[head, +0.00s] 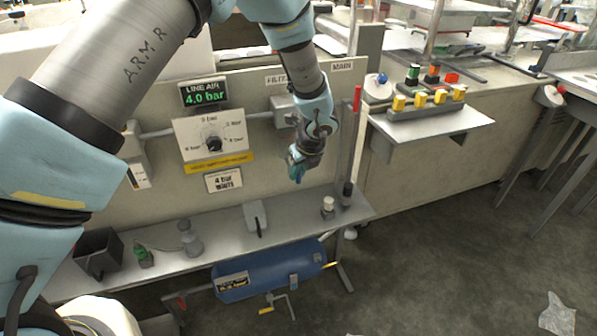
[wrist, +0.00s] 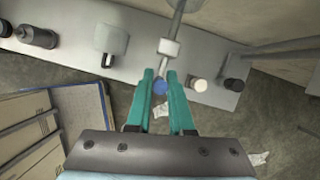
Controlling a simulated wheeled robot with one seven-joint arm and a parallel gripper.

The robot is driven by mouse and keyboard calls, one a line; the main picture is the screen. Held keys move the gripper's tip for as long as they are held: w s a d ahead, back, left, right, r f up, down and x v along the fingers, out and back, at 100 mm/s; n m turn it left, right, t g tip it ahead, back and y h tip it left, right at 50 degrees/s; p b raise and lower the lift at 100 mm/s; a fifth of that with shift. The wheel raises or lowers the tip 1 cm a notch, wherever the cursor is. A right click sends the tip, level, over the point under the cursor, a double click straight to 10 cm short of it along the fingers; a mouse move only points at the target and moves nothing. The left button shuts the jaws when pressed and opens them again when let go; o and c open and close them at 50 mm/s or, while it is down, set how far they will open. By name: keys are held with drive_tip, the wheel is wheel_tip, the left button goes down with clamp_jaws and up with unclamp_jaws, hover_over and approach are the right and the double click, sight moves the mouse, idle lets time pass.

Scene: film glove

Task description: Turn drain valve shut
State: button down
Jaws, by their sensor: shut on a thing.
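My gripper (wrist: 160,88) has its two teal fingers closed around a small blue knob (wrist: 159,87) in the wrist view. The knob is at the end of a short grey stem below a pale block (wrist: 169,47), and looks like the drain valve. In the head view my gripper (head: 297,172) points down in front of the panel, below the FILTER label (head: 276,80) and the grey filter housing (head: 284,108). The knob is hidden behind my fingers there. I cannot tell how far the valve is turned.
A grey shelf (head: 220,232) below holds a black bin (head: 98,252), a grey bottle-like item (head: 190,240), a grey block (head: 255,215) and a white-capped item (head: 328,207). A blue tank (head: 270,275) sits underneath. A red-topped post (head: 354,140) stands right of my gripper.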

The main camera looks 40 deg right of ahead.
drive_tip(key=shift+w+a+f+b, duration=0.1)
drive_tip(key=shift+f+b, duration=0.1)
drive_tip(key=shift+b, duration=0.6)
drive_tip(key=a+f+n+g+h+b, duration=0.1)
drive_tip(key=h+b, duration=0.4)
drive_tip(key=b, duration=0.8)
drive_tip(key=w+a+f+n+g+h+b, duration=0.1)
drive_tip(key=h+b, duration=0.4)
drive_tip(key=b, duration=0.9)
drive_tip(key=a+f+n+g+h+b, duration=0.2)
drive_tip(key=h+b, duration=0.4)
drive_tip(key=b, duration=0.8)
drive_tip(key=shift+w+f, duration=0.15)
drive_tip(key=shift+w, duration=0.1)
drive_tip(key=c, duration=0.8)
unclamp_jaws()
drive_tip(key=shift+d+h, duration=0.1)
drive_tip(key=shift+h, duration=0.2)
drive_tip(key=a+p, duration=0.1)
drive_tip(key=a, duration=0.9)
drive_tip(key=shift+a+r, duration=0.4)
drive_tip(key=shift+r, duration=0.05)
